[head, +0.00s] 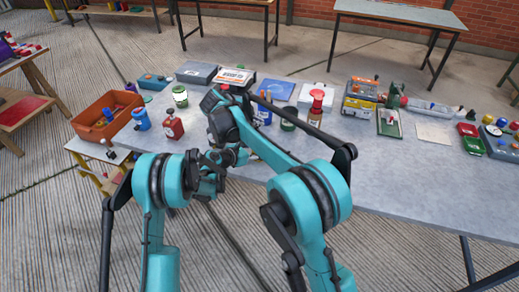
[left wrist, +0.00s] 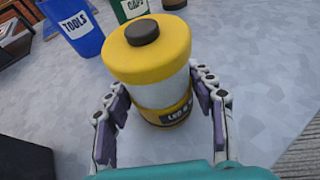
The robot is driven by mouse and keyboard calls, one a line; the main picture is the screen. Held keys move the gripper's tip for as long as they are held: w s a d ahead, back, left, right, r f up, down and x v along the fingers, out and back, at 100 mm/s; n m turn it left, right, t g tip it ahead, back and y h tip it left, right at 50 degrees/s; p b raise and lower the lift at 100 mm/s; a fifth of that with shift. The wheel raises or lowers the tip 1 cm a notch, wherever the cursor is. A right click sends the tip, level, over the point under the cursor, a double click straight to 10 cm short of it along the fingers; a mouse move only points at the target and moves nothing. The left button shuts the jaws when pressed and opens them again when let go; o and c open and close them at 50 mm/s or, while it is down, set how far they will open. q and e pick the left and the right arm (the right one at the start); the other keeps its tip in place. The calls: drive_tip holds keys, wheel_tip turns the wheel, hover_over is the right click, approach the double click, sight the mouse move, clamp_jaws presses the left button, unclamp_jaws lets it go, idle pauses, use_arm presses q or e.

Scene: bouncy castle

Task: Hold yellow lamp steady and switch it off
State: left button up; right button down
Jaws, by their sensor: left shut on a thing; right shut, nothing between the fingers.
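The yellow lamp (left wrist: 148,62) has a yellow cap, a pale clear band, a yellow base with a dark label, and a dark round knob (left wrist: 142,32) on top. In the left wrist view it stands between the fingers of my left gripper (left wrist: 160,88), which is shut on its sides. Nothing presses the knob there. In the head view I cannot make out the lamp; my arms cover that part of the table. My right gripper (head: 212,160) is shut and empty near the table's front edge, partly hidden among arm links.
A red-capped bottle (head: 316,110) stands behind my arms. A blue TOOLS cup (left wrist: 73,25) stands behind the lamp. The front right is clear.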

use_arm(q)
drive_tip(key=o, duration=1.6)
drive_tip(key=shift+c, duration=0.2)
